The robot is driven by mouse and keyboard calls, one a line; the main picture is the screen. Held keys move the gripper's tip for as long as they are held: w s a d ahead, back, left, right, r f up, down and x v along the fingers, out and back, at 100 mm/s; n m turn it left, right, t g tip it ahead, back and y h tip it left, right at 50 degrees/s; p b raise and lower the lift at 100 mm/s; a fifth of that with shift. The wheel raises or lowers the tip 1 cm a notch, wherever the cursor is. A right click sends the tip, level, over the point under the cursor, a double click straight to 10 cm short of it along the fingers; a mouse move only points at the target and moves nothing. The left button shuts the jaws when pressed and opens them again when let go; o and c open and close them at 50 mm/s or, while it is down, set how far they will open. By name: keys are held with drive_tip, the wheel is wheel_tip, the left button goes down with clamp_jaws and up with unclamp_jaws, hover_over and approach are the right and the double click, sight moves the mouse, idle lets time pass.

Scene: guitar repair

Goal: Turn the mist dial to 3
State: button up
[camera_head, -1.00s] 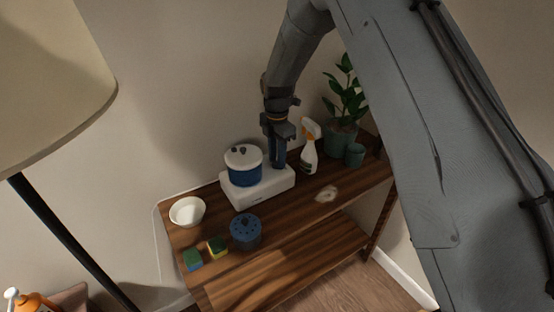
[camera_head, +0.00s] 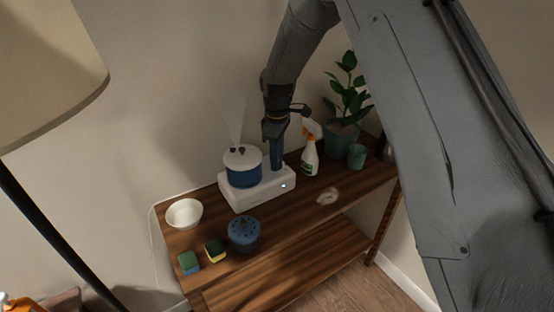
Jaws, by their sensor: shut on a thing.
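The mist humidifier stands on the wooden shelf, with a white base (camera_head: 245,197), a blue tank (camera_head: 242,176) and a white lid (camera_head: 241,157). Pale mist (camera_head: 237,122) rises from the dark nozzles on the lid. A small light (camera_head: 284,186) glows on the front of the base at the right. My gripper (camera_head: 277,168) points down onto the top of the base, right of the tank, shut on the mist dial. The dial and its numbers are hidden by the fingers, so its setting cannot be read.
A white bowl (camera_head: 184,214), sponges (camera_head: 215,250) and a blue round pot (camera_head: 243,233) are left and in front. A pale ring-shaped thing (camera_head: 327,196) lies at right.

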drive_tip(key=m, duration=0.7)
drive_tip(key=shift+b, duration=0.3)
drive_tip(key=m, duration=0.4)
drive_tip(key=shift+r+m, duration=0.1)
drive_tip(key=shift+m, duration=2.1)
drive_tip(key=shift+w, duration=0.1)
drive_tip(key=o, duration=1)
drive_tip(key=shift+o, duration=0.2)
drive_tip(key=shift+r+b, duration=1.1)
drive_tip(key=shift+r, duration=2.75)
